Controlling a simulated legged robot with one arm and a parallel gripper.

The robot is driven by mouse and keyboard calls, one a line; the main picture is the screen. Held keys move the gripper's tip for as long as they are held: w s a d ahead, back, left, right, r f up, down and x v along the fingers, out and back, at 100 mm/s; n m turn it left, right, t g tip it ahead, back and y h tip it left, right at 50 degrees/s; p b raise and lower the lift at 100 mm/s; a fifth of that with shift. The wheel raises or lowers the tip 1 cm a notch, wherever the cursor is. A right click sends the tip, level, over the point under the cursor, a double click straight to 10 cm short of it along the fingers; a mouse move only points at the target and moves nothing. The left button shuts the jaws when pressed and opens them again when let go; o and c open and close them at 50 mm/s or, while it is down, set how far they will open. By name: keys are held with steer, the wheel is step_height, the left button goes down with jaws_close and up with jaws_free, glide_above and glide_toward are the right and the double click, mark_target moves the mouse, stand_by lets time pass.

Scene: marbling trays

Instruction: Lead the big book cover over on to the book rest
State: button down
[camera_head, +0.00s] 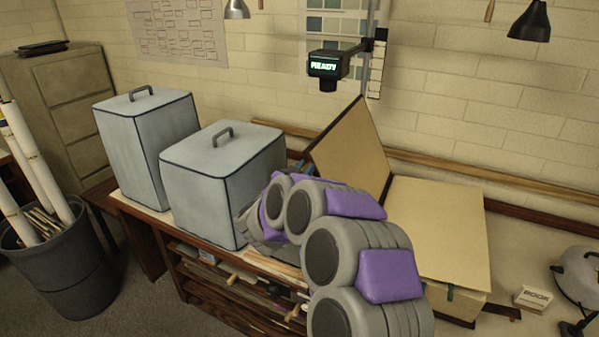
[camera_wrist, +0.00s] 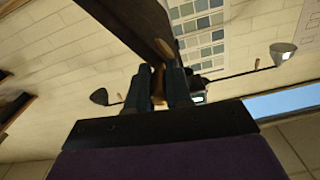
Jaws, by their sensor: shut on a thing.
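The big book lies on the bench at the right in the head view, its tan block of pages (camera_head: 440,225) facing up. Its cover (camera_head: 350,150) stands raised and tilted at the block's left side. My gripper (camera_wrist: 160,88) shows in the wrist view with its two dark fingers closed on a small tan piece (camera_wrist: 158,80), below a dark brown board that looks like the cover (camera_wrist: 133,22). In the head view my purple and grey arm hides most of the gripper and the cover's lower left edge. I cannot make out the book rest clearly.
Two lidded grey bins (camera_head: 150,140) and (camera_head: 225,180) stand on the bench to the left. A device reading READY (camera_head: 328,66) hangs above the cover. A small sign (camera_head: 533,297) and a lamp (camera_head: 578,275) are at the right. A wooden rail runs behind the book.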

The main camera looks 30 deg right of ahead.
steer(key=s+d+r+m+b, duration=0.1)
steer(key=s+d+r+m, duration=0.1)
steer(key=s+d, duration=0.3)
steer(key=shift+s+r+m+b, duration=0.3)
steer(key=shift+s+r, duration=0.45)
stand_by(0.3)
steer(key=shift+d, duration=0.1)
steer(key=c, duration=1)
jaws_free()
steer(key=shift+c, duration=0.2)
steer(key=b+v, duration=0.1)
steer(key=v, duration=1.6)
steer(key=shift+a, duration=0.2)
